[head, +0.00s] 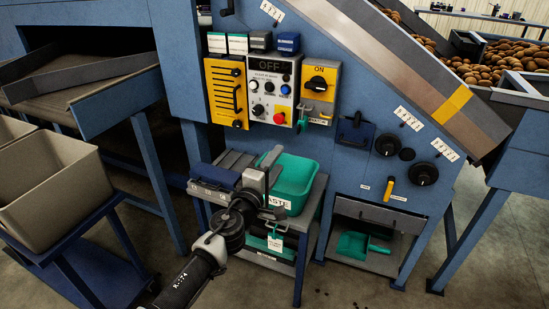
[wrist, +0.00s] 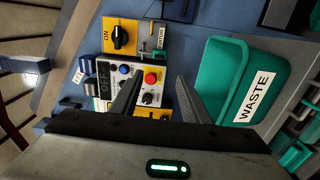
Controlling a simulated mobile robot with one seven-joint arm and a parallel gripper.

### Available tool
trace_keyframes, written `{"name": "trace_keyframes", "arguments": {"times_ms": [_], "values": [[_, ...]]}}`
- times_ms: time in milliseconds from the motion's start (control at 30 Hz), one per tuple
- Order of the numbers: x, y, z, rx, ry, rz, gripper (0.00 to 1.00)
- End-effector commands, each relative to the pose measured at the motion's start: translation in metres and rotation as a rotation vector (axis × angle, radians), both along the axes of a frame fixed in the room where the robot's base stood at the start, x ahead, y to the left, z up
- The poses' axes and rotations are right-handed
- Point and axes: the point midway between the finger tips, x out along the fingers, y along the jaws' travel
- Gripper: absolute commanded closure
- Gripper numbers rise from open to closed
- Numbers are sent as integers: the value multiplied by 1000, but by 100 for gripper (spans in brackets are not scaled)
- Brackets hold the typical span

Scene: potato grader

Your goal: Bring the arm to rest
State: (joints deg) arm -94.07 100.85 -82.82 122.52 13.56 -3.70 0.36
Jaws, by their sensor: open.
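My arm (head: 190,278) reaches up from the bottom of the head view. My gripper (head: 270,168) is above the small side table, beside the green waste bin (head: 295,178). In the wrist view my gripper (wrist: 157,98) is open, with both fingers apart and nothing seen between them. The control panel (head: 268,88) with its red button lies beyond the fingertips, and the panel also shows in the wrist view (wrist: 137,72). The waste bin (wrist: 222,75) is at the right there. Contact between the gripper and the bin cannot be told.
The side table (head: 316,205) stands close under my gripper. A yellow switch box (head: 319,85) and a yellow cover (head: 226,92) flank the panel. A grey crate (head: 60,180) on a blue stand is at the left. Open floor (head: 345,285) shows at the bottom right.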

Motion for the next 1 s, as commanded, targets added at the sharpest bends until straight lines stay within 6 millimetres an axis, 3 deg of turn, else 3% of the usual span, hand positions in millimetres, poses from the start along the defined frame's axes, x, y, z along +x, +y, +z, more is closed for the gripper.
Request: {"name": "trace_keyframes", "arguments": {"times_ms": [133,233,300,367,500,633,767,867,1000], "values": [[-4,-33,-15,59,42,-84,58],[-19,-82,-43,161,117,-221,58],[-39,-119,-72,266,191,-349,58],[-61,-144,-97,359,258,-455,58],[-113,-168,-143,577,410,-655,58],[-155,-159,-164,780,540,-782,58],[-185,-136,-162,982,652,-855,58],[-199,-115,-146,1126,722,-869,58],[-212,-91,-104,1306,785,-837,58]]}}
